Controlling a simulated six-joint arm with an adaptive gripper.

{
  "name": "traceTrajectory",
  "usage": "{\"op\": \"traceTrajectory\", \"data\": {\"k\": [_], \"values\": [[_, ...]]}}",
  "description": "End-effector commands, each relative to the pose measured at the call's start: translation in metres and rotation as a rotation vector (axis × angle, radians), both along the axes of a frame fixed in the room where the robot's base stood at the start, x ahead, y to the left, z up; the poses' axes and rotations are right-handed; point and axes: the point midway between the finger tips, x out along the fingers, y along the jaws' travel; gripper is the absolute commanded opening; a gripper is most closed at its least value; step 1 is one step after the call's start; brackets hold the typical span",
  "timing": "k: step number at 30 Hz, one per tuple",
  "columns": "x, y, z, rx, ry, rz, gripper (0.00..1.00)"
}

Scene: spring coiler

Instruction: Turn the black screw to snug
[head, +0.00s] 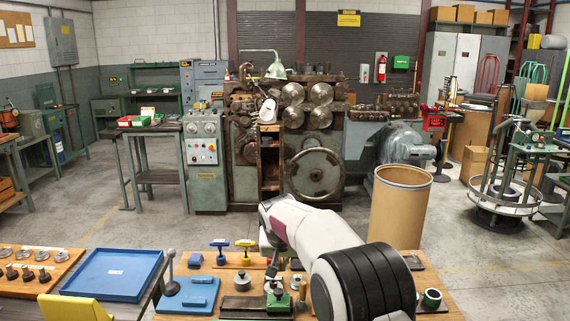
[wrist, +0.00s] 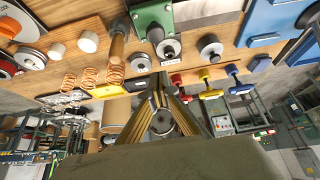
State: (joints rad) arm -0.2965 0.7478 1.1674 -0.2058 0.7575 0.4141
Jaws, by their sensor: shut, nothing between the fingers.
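My gripper (wrist: 163,118) is in the wrist view, its fingers drawn together with nothing between them. A blue T-handle (head: 219,250) and a yellow T-handle (head: 245,250) stand upright on the wooden bench (head: 205,267). The wrist view shows red (wrist: 177,80), yellow (wrist: 208,90) and blue handles (wrist: 238,81), apart from the fingers. Thread depth is not visible.
A blue tray (head: 113,274) lies left of the bench. Blue blocks (head: 198,295), a green fixture (wrist: 155,20) and copper springs (wrist: 115,72) are around the work area. A brown drum (head: 400,210) stands behind the bench's right side. The coiler (head: 300,130) is farther back.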

Motion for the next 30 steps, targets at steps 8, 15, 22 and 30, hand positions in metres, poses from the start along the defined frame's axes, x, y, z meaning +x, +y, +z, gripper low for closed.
{"op": "traceTrajectory", "data": {"k": [8,15,22,30], "values": [[0.012,0.011,-0.020,0.000,-0.002,0.002,0.00],[0.013,0.013,-0.022,0.000,-0.002,0.001,0.00],[0.013,0.012,-0.022,0.000,-0.002,0.001,0.00],[0.013,0.012,-0.031,0.000,0.000,0.001,0.00]]}}
